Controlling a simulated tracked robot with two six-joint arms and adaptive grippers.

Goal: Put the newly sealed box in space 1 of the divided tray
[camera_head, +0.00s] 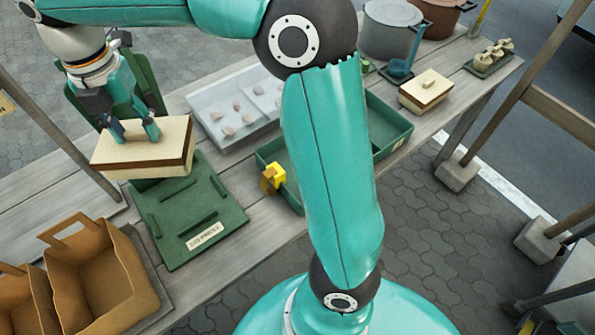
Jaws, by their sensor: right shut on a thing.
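My right gripper (136,131) is shut at the top of a cream-lidded box (160,154) with brown sides. The fingers cover the part they grip. The box is over the far end of a green board (205,220) with raised strips and a label; I cannot tell whether it touches the board. A green tray (393,137) stands right of the board, beyond a gap. My right arm hides its middle, so its dividers and space numbers cannot be read. Another cream-topped box (424,92) with a small knob sits at the far right. My left gripper is not in view.
A pale tray (205,105) holds several pinkish pieces. A yellow object (274,178) is at the green tray's near left corner. Brown open bags (95,275) stand at lower left. Pots (390,28) and a small dark tray (490,62) are at the back.

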